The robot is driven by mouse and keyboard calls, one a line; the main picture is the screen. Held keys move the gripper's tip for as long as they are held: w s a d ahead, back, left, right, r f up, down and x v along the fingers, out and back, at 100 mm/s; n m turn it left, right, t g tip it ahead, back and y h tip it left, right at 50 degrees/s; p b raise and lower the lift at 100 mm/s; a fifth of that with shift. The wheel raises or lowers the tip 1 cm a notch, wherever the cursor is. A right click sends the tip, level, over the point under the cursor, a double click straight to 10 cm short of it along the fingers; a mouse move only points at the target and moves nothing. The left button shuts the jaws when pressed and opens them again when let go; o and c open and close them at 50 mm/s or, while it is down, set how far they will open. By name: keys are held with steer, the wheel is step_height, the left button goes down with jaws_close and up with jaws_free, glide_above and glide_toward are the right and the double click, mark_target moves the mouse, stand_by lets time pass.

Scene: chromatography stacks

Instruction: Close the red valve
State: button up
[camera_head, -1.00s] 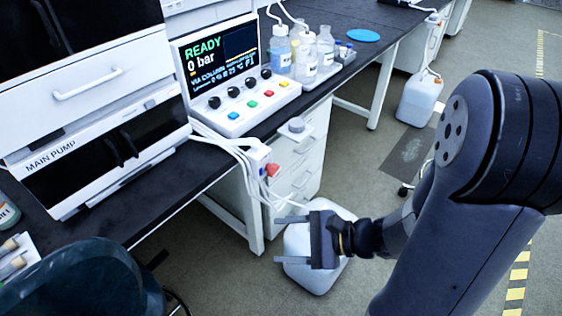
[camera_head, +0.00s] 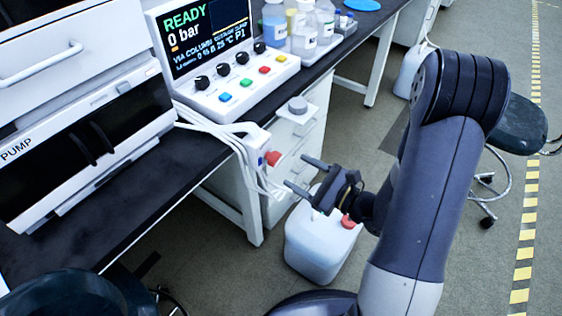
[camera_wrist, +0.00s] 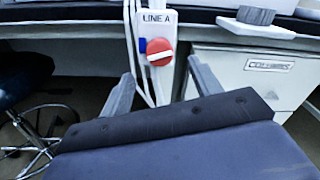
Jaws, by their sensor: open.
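The red valve (camera_head: 272,158) is a round red knob on a white box at the bench's front edge. In the wrist view the red valve (camera_wrist: 160,54) carries a white bar across its face, tilted slightly from level. It sits on a white panel marked LINE A (camera_wrist: 156,18), with a blue part partly hidden behind it. My gripper (camera_head: 300,174) is open and empty, a little right of and below the valve in the head view. In the wrist view my gripper's fingers (camera_wrist: 160,78) stand either side below the valve, apart from it.
White tubes (camera_head: 225,128) run from the bench to the valve box. A drawer cabinet (camera_head: 305,125) stands right of the valve under the bench. A white canister (camera_head: 320,245) with a red cap is on the floor below my gripper. A stool (camera_wrist: 25,85) is at the left.

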mark_target(278, 161)
steer(key=shift+x, duration=3.25)
steer(key=shift+c, duration=0.3)
